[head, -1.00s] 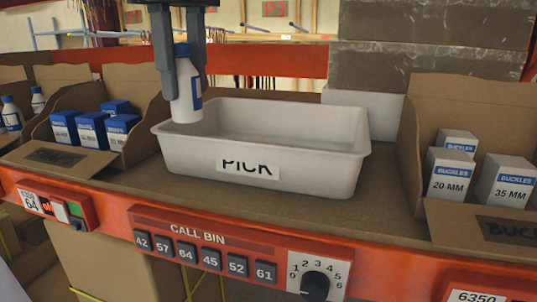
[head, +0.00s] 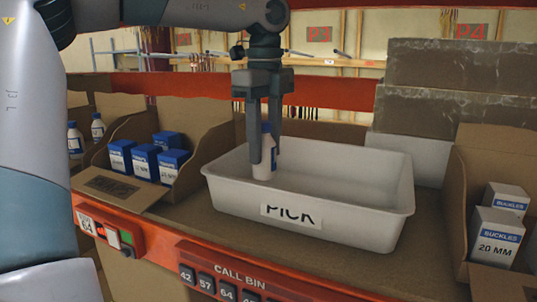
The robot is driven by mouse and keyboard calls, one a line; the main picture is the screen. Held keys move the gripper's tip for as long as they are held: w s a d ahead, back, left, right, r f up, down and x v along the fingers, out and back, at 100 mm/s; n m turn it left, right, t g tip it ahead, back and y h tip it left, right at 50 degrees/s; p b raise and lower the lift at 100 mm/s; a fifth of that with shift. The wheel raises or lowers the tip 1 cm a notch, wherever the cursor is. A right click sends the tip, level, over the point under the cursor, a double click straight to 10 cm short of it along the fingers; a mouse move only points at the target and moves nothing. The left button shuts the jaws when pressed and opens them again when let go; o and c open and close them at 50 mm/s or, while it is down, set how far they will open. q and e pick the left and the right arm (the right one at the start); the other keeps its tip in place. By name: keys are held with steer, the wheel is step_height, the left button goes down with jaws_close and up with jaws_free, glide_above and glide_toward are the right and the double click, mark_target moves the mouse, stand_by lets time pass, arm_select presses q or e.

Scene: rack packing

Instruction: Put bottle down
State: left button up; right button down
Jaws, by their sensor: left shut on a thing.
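The bottle (head: 264,163) is white with a blue cap and stands upright between the fingers of my left gripper (head: 263,158). The gripper points down and is shut on it. The bottle is at the left end of the white tray marked PICK (head: 345,234), with its lower part below the level of the back rim. The front wall is close below it, and I cannot tell whether its base touches the tray floor. The rest of the tray looks empty. My right gripper is not in view.
An open carton with blue and white boxes (head: 145,163) stands left of the tray, with more bottles (head: 75,140) beyond it. A carton with BUCKLES boxes (head: 495,238) stands at the right. The orange shelf edge (head: 165,235) runs along the front.

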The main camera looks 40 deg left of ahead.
mark_target(268, 165)
arm_select(q)
steer(key=shift+w+a+f, duration=0.25)
steer(key=shift+w+f, duration=0.2)
steer(key=shift+w, duration=0.25)
steer(key=shift+d+f+p, duration=0.1)
steer(key=shift+f+p, duration=0.25)
steer(key=shift+p, duration=0.15)
step_height(268, 165, down, 3)
steer(key=shift+r+p, duration=0.1)
steer(key=shift+p, duration=0.65)
steer(key=shift+f, duration=0.25)
